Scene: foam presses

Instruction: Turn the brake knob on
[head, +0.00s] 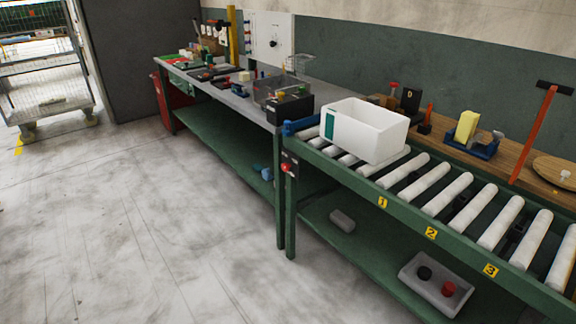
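A small red knob (287,168) sits on a dark plate at the left end of the green roller conveyor (400,205), near the top of its front leg. It may be the brake knob; its marking is too small to read. A white bin (375,148) with a green patch stands on the rollers, above and right of the knob. A black round knob (272,43) also shows on the white wall panel (285,35) at the back. Neither of my grippers is in view.
A long workbench (235,98) with tools and boxes runs to the back left. The conveyor's lower shelf holds a grey tray (412,276) with a black and a red piece. A wire cart (40,70) stands far left. The floor (120,220) in front is clear.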

